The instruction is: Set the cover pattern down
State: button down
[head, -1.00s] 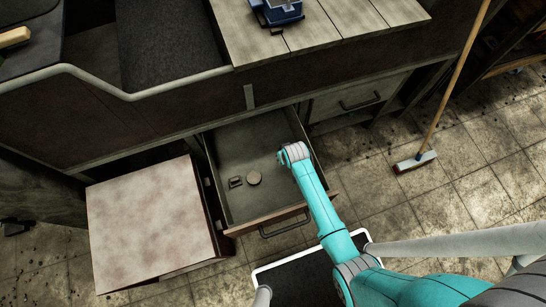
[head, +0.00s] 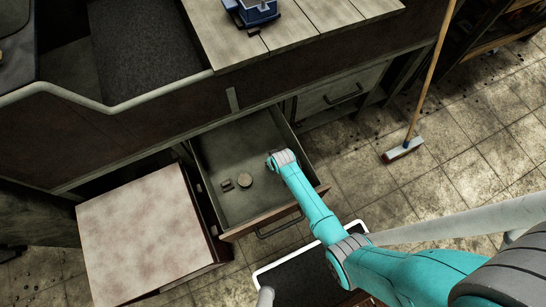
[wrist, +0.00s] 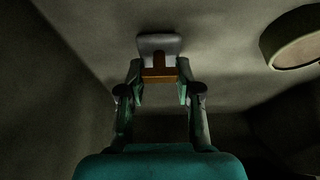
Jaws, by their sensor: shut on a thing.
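My gripper (wrist: 158,80) is shut on a small piece, a brown block-like part with a pale grey rounded plate beyond it. I take this piece to be the cover pattern (wrist: 158,45). It is close to the grey drawer floor; I cannot tell whether it touches. In the head view my arm reaches into the open drawer (head: 222,150), and its end hides the gripper and the held piece. A round tan disc (head: 245,180) lies on the drawer floor left of my arm's end; it also shows at the upper right of the wrist view (wrist: 297,40).
A small dark piece (head: 227,184) lies left of the disc. The drawer's walls stand close around my gripper. A cabinet with a pale top (head: 140,225) stands left of the drawer. A workbench (head: 300,35) is above, and a broom (head: 403,149) stands at the right.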

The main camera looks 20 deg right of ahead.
jog(key=c, duration=0.8)
grip_release()
jog(key=shift+r, duration=0.1)
jog(key=v, duration=1.2)
jog(key=shift+w, duration=0.1)
